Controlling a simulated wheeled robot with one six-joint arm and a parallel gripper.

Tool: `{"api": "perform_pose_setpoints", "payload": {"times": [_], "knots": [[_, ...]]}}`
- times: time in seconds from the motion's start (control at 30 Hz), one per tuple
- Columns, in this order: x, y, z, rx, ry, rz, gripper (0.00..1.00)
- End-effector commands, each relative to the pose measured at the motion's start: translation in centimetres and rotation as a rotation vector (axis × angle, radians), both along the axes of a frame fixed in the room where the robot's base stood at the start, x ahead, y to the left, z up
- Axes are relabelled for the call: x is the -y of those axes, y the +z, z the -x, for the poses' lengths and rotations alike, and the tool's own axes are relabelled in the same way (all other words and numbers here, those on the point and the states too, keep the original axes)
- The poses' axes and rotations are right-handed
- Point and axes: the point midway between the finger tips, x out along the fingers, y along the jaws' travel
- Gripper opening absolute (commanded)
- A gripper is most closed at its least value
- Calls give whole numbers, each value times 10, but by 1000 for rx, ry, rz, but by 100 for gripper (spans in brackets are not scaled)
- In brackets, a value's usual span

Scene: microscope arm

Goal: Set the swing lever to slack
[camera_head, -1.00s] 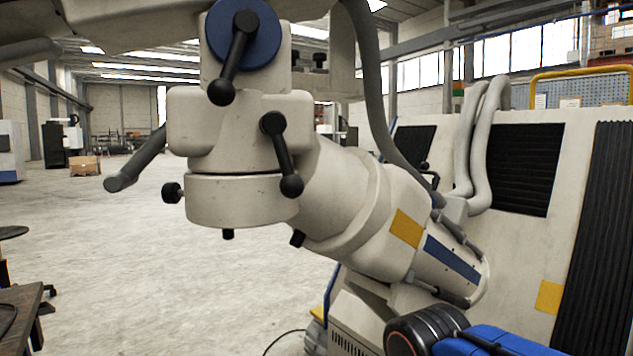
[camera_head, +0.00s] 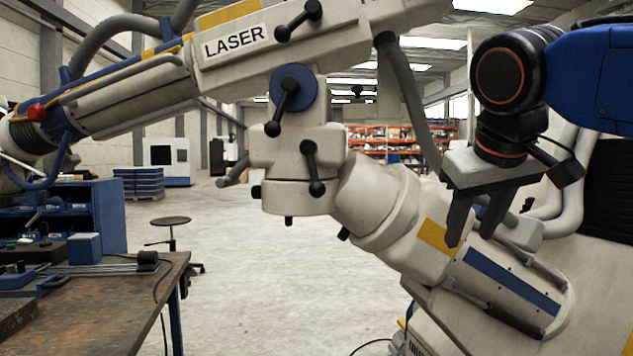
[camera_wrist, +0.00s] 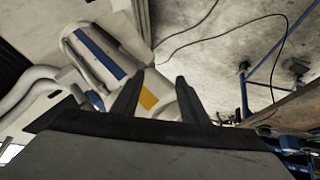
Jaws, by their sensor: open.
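The pale microscope arm (camera_head: 380,195) fills the middle of the head view. A black ball-ended lever (camera_head: 286,96) sits over a blue disc (camera_head: 297,76) and slants down to the left. A second black lever (camera_head: 313,170) hangs nearly straight down on the block below. A third black lever (camera_head: 297,21) is on the upper beam, slanting up right. No label tells which is the swing lever. My gripper (camera_head: 470,238) is open and empty, right of these levers, with fingers pointing down in front of the lower arm. Its fingers (camera_wrist: 158,76) show in the wrist view, with no lever between them.
Floor left of the block is open.

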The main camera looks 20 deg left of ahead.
Motion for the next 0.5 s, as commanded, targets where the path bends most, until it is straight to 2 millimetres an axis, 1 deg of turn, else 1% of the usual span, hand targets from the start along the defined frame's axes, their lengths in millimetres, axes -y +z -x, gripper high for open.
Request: {"api": "perform_pose_setpoints", "payload": {"times": [0.03,0.1,0.17,0.2,0.27,0.3,0.4,0.5], "knots": [[-23,18,-1,14,25,-1,40],[-48,41,-1,34,47,-6,40],[-70,60,1,50,67,-11,40],[-85,73,3,61,79,-15,40],[-107,91,8,77,96,-22,40],[-122,103,12,87,108,-29,40],[-156,129,25,110,132,-46,40],[-185,151,39,128,151,-64,40]]}}
